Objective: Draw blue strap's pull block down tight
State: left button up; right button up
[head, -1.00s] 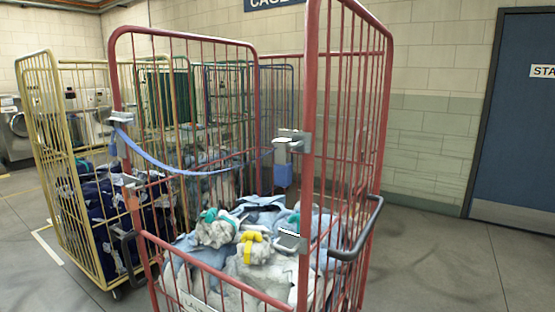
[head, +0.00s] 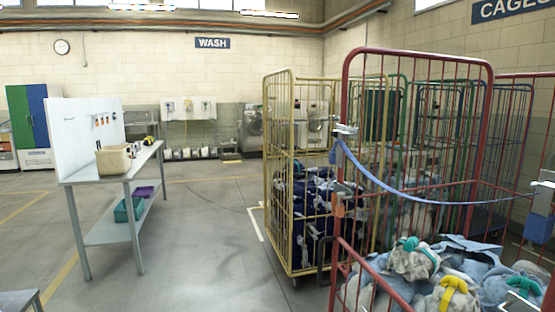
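The blue strap (head: 415,198) hangs in a slack, sagging curve across the open front of the red cage (head: 418,52). Its left end meets a grey metal fitting (head: 346,130) on the left post. Its right end runs to a grey buckle (head: 543,192) at the right edge of the head view. A blue block (head: 538,229), which looks like the pull block, hangs just below that buckle. Neither of my grippers shows in the head view.
Sling bags with teal and yellow ties (head: 453,293) fill the red cage. A yellow cage (head: 268,170) with dark blue bags stands to its left. A work table (head: 100,172) with a cream bin (head: 113,160) stands at left. The floor between is clear.

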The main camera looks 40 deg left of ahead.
aim_at(331, 161)
jog(key=u, duration=1.05)
jog(key=i+j+z, duration=0.1)
jog(key=i+j, duration=0.15)
jog(key=i+j+z, duration=0.15)
jog(key=j, duration=0.2)
jog(key=i+j+z, duration=0.1)
jog(key=i+j, duration=0.15)
jog(key=i+j+z, duration=0.1)
jog(key=j, duration=0.35)
jog(key=i+j+z, duration=0.15)
jog(key=j, duration=0.25)
jog(key=i+j+z, duration=0.1)
jog(key=i+j, duration=0.15)
jog(key=j, duration=0.15)
